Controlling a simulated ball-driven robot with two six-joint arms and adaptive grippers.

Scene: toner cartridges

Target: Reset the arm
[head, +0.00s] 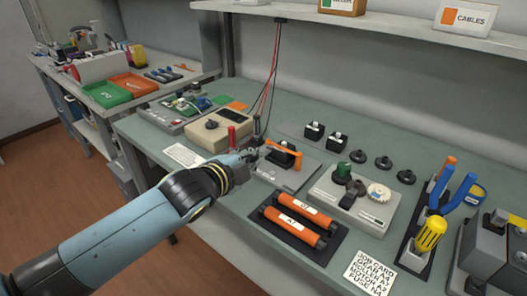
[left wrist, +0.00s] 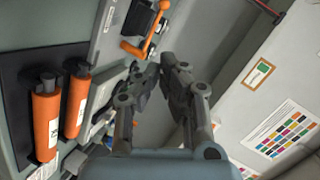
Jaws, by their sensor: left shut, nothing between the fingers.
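My left gripper (head: 254,152) reaches in from the left over the workbench, its fingers near a grey fixture with an orange handle (head: 284,157). In the left wrist view the gripper (left wrist: 163,70) has its fingertips together with nothing held. Two orange rollers (head: 304,209) lie side by side on a dark mat in front of the fixture. They also show at the left of the left wrist view (left wrist: 77,100). The orange handle shows at the top of the left wrist view (left wrist: 152,20). My right gripper is in neither view.
A grey board with a green knob and white gear (head: 378,192) stands right of the fixture. A tool holder (head: 414,250) with screwdriver and pliers is at the right. A beige meter (head: 208,132) stands behind my gripper. A shelf (head: 400,28) overhangs the bench.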

